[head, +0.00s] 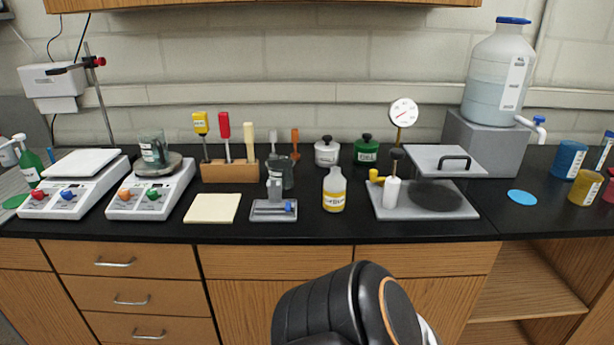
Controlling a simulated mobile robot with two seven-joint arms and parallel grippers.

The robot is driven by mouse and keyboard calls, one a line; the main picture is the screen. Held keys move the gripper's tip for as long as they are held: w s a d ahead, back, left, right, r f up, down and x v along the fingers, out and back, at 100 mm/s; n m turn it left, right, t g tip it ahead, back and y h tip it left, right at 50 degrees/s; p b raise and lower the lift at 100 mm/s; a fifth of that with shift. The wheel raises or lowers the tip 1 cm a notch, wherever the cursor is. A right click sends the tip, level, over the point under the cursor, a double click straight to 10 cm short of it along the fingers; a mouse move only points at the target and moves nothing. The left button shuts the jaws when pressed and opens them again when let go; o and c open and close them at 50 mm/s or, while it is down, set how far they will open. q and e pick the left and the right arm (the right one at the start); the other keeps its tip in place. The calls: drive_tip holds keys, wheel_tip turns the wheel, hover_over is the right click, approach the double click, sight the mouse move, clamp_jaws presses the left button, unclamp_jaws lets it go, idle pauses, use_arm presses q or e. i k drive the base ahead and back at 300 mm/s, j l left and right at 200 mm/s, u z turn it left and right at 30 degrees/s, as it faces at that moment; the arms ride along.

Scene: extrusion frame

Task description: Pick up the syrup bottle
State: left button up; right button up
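A small clear bottle with yellow liquid and a white label (334,190) stands upright near the middle of the black counter. Its label is too small to read surely, but it looks like the syrup bottle. A black link of one of my arms rises at the bottom centre, below the counter front and apart from the bottle. Neither of my grippers shows in the head view.
Left of the bottle is a small grey tray (262,213); right is a grey plate (465,211) with a raised lid (428,157) and pump. The counter in front of the bottle is clear.

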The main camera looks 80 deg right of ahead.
sight(335, 187)
drive_tip(key=z, duration=2.75)
